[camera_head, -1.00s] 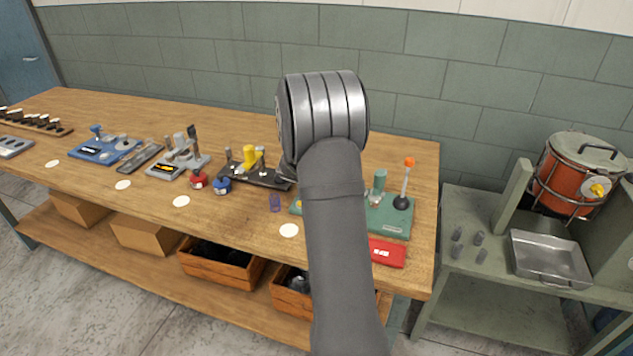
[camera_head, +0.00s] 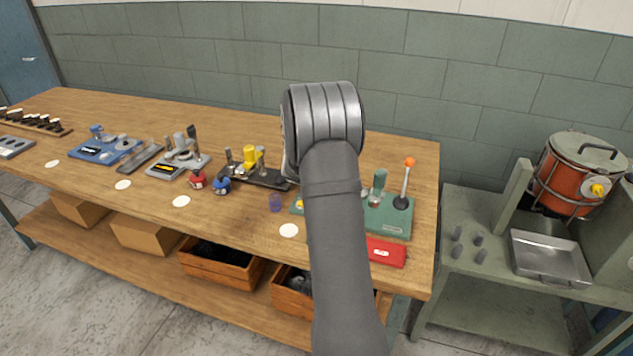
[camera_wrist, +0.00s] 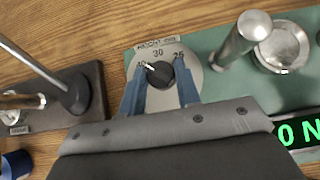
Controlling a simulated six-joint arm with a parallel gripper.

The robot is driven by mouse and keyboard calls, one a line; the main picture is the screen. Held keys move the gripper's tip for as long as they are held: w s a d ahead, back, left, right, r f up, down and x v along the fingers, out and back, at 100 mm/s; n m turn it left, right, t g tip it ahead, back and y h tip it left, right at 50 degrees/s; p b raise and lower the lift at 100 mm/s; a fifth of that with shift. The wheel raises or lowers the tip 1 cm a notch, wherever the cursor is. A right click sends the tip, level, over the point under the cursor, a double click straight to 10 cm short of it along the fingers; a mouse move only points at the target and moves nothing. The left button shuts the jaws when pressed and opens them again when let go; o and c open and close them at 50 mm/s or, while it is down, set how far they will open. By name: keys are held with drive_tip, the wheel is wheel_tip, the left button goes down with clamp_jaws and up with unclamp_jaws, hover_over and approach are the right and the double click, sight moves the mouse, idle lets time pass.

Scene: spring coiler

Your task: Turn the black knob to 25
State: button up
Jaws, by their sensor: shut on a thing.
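The black knob (camera_wrist: 160,76) sits on a round pale dial plate (camera_wrist: 172,98) in the wrist view. Its white pointer (camera_wrist: 148,65) points up and left, toward a left-hand number that is partly covered. The number 30 (camera_wrist: 158,53) is at the top of the dial, and 25 (camera_wrist: 178,57) is to its right. My gripper (camera_wrist: 161,78) has its blue fingers on both sides of the knob and is shut on it. In the head view my arm hides the knob and gripper. The dial is on a green base (camera_head: 389,229).
A metal post (camera_wrist: 243,38) and round metal cup (camera_wrist: 284,46) stand right of the dial. A green lit display (camera_wrist: 300,130) is at lower right. A dark base with a rod (camera_wrist: 98,85) lies left. An orange-tipped lever (camera_head: 406,180) rises from the green base's right end.

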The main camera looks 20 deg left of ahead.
drive_tip(key=shift+a+m, duration=0.1)
drive_tip(key=shift+m, duration=0.2)
drive_tip(key=m+h, duration=0.3)
drive_tip(key=shift+a+g, duration=0.2)
drive_tip(key=shift+g, duration=0.1)
drive_tip(key=m+g+h, duration=0.1)
drive_tip(key=m, duration=0.1)
drive_tip(key=m+h, duration=0.2)
drive_tip(key=m, duration=0.1)
drive_tip(key=shift+w+a+g, duration=0.15)
drive_tip(key=shift+g, duration=0.25)
drive_tip(key=m+g+h, duration=0.1)
drive_tip(key=m, duration=0.1)
drive_tip(key=m+g+h, duration=0.1)
drive_tip(key=m+g, duration=0.1)
drive_tip(key=shift+w+a+f+m, duration=0.1)
drive_tip(key=shift+w+m, duration=0.1)
drive_tip(key=shift+m, duration=0.1)
drive_tip(key=shift+w+m+g+h, duration=0.2)
drive_tip(key=shift+m+g+h, duration=0.3)
drive_tip(key=shift+m+g, duration=1.5)
drive_tip(key=shift+m, duration=0.5)
drive_tip(key=o, duration=1)
